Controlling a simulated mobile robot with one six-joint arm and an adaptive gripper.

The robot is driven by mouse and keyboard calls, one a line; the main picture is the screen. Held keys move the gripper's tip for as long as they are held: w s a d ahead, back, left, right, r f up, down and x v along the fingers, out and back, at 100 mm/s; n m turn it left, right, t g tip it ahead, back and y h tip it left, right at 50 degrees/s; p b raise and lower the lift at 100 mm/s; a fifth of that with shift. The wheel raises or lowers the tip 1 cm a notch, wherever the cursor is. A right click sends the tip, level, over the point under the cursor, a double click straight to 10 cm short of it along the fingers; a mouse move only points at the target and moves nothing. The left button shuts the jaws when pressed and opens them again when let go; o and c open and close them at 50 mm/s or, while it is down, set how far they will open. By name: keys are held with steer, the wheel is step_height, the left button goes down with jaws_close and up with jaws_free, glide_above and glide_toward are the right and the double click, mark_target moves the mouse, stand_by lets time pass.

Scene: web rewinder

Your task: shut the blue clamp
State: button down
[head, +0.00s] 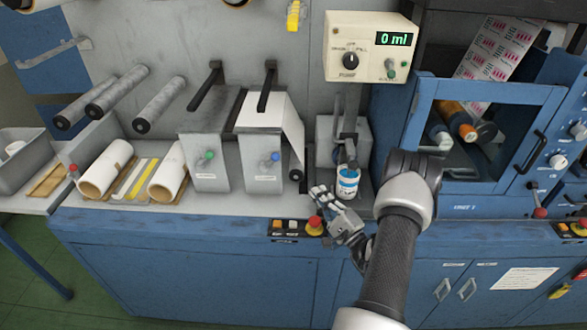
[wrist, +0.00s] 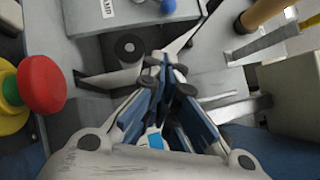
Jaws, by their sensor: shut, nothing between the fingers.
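The blue clamp shows as a blue knob (head: 276,156) on the front of a grey box with a white label, left of my gripper in the head view. In the wrist view the blue knob (wrist: 168,6) is cut off by the top edge. I cannot tell whether the clamp is open or shut. My gripper (head: 318,192) is low over the counter's front, to the right of and below the knob, and apart from it. In the wrist view its fingers (wrist: 168,68) are together with nothing between them.
A similar box with a green knob (head: 209,155) stands to the left. A red emergency button (head: 315,222) is close below my gripper. A dark roller end (head: 297,175) sticks out near the blue knob.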

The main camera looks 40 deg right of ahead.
mark_target(270, 162)
steer(key=a+b+x, duration=0.2)
steer(key=x, duration=1.1)
steer(key=shift+a+r, duration=0.35)
steer(key=shift+d, duration=0.1)
